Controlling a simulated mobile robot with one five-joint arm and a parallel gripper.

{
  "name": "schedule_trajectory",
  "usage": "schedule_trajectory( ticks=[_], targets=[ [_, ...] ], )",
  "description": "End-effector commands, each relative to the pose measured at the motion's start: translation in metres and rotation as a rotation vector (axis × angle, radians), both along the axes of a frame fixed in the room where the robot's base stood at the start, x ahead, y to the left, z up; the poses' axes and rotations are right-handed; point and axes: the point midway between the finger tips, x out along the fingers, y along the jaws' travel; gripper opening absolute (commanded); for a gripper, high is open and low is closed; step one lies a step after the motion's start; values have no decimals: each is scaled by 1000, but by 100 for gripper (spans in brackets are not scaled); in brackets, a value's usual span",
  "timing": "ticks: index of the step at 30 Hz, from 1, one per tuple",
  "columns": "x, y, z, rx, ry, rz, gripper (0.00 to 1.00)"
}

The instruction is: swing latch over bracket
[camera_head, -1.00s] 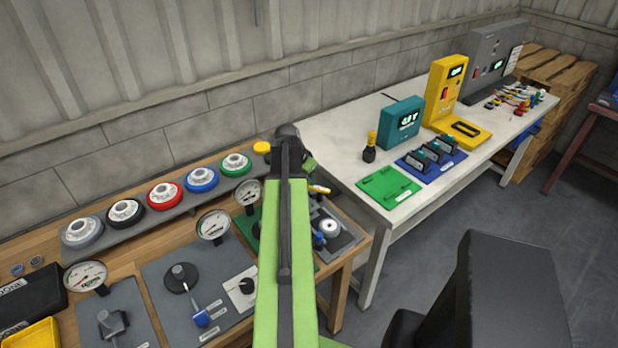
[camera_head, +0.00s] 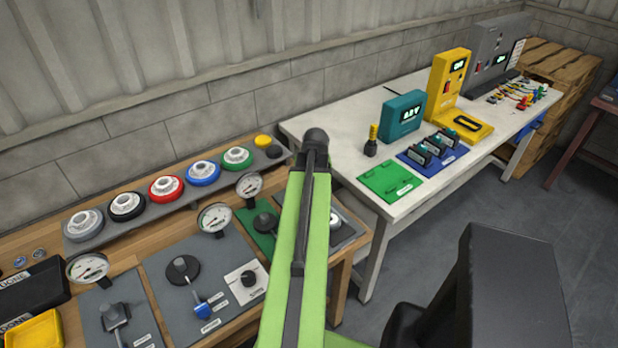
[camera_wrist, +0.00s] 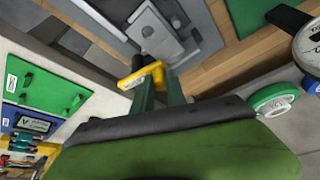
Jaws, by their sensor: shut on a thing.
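In the wrist view, my gripper (camera_wrist: 160,90) has dark green fingers at a yellow piece (camera_wrist: 155,70) with a dark round end. The yellow piece lies across the fingertips and appears to be the latch, held between them. Just beyond it a grey block with a round boss (camera_wrist: 155,30), likely the bracket, sits on a grey plate. I cannot tell whether the yellow piece touches the block. In the head view my green arm hides the gripper and yellow piece; part of the grey plate (camera_head: 348,236) shows to its right.
Gauges (camera_head: 215,218) and dark plates with levers (camera_head: 202,310) stand left of my arm on the wooden bench. Coloured round parts (camera_head: 166,188) line its back. A white table (camera_head: 345,142) with a green plate (camera_head: 391,181) and teal device (camera_head: 402,117) is to the right.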

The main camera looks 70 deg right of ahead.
Motion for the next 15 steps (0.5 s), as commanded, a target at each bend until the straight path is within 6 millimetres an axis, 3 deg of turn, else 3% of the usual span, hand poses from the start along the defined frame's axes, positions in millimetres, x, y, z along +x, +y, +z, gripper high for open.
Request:
schedule_trajectory(
  ticks=[15],
  targets=[
    [-4,3,0,1,0,123,0]
  ],
)
